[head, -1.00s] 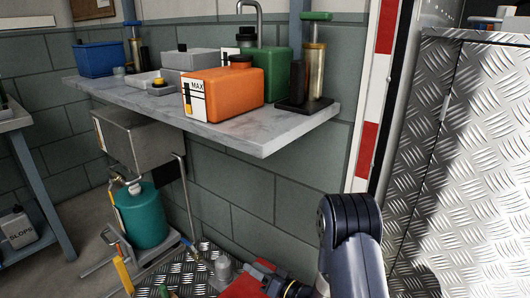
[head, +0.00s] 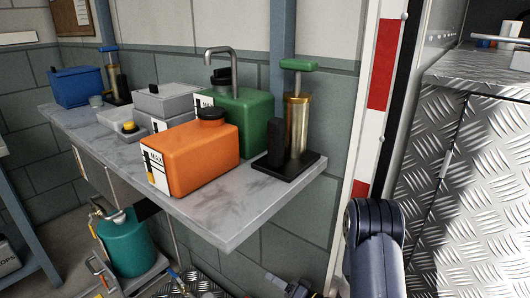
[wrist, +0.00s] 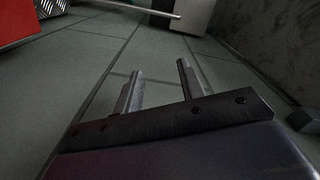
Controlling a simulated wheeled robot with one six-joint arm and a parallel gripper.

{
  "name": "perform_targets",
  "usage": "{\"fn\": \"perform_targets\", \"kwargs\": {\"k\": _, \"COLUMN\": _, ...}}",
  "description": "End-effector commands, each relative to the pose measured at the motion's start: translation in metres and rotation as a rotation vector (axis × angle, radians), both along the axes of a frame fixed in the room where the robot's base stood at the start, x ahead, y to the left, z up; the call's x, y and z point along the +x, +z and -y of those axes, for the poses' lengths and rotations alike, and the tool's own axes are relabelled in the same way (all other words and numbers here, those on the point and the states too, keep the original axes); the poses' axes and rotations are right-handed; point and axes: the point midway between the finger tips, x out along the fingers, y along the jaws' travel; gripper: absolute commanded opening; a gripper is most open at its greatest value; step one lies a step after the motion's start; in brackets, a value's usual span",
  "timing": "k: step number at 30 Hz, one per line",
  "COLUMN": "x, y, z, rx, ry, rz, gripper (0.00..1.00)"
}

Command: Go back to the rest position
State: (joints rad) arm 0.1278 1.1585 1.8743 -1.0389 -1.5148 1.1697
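My gripper (wrist: 158,82) shows in the wrist view with its two fingers apart and nothing between them. It points over a bare tiled floor (wrist: 145,70). In the head view my arm rises at the lower right, in front of the wall and beside the metal tread-plate cabinet; the fingers cannot be made out there.
A grey shelf (head: 235,225) holds an orange tank (head: 195,155), a green tank (head: 240,122), a brass hand pump (head: 297,115), grey boxes and a blue bin (head: 76,87). A teal cylinder (head: 127,245) stands below. The tread-plate cabinet (head: 470,170) fills the right side.

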Motion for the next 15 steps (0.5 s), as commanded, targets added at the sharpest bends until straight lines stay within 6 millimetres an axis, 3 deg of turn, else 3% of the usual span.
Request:
{"fn": "perform_targets", "kwargs": {"k": 6, "x": -0.017, "y": 0.000, "z": 0.023, "rx": -0.001, "ry": -0.004, "rz": 0.001, "gripper": 0.38}}
{"fn": "perform_targets", "kwargs": {"k": 15, "x": -0.025, "y": 0.000, "z": 0.032, "rx": -0.002, "ry": 0.000, "rz": 0.003, "gripper": 0.38}}
